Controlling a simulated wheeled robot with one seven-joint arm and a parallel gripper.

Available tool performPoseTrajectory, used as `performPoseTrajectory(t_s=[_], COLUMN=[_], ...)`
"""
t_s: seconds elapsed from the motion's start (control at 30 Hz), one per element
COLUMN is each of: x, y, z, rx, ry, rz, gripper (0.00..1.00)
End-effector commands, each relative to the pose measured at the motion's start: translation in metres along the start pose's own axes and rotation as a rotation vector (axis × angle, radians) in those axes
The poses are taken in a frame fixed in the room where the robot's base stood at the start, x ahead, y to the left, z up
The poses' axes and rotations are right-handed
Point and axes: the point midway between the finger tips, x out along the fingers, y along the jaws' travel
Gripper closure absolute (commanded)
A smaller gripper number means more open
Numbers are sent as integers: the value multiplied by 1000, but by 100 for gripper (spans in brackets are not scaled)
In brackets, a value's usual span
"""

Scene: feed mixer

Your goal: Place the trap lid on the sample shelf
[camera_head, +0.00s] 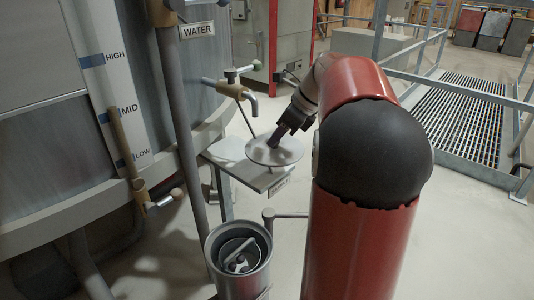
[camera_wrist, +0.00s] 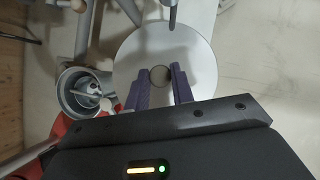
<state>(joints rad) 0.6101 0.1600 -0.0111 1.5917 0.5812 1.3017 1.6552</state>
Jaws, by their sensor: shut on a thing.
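The trap lid is a pale round disc (camera_head: 289,154) with a knob in its middle. In the wrist view the lid (camera_wrist: 203,62) fills the space beyond my fingers, and its round knob (camera_wrist: 160,74) shows between them. My gripper (camera_head: 274,141) is shut on the lid by the knob; its purple fingers (camera_wrist: 162,86) also show in the wrist view. The sample shelf (camera_head: 250,172) is a grey plate beside the tank with a label on its front edge. The lid overlaps the shelf in the head view and hides part of it. I cannot tell whether they touch.
An open metal cylinder (camera_head: 239,252) with parts inside stands below and left of the shelf; it also shows in the wrist view (camera_wrist: 84,92). A brass tap (camera_head: 231,90) and water pipe (camera_head: 181,130) are close by. Railings and a grated platform (camera_head: 462,118) stand right.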

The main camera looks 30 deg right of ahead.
Motion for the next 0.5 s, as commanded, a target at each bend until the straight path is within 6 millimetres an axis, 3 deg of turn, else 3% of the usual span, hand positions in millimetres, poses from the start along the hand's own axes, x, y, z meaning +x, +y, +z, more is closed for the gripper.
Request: performPoseTrajectory(t_s=[0.17,0.23,0.5], x=[19,28,44], y=[-13,-12,-12], z=[28,18,7], rx=[-3,2,2], ry=[0,1,1], rz=[1,1,1], gripper=[100,100,100])
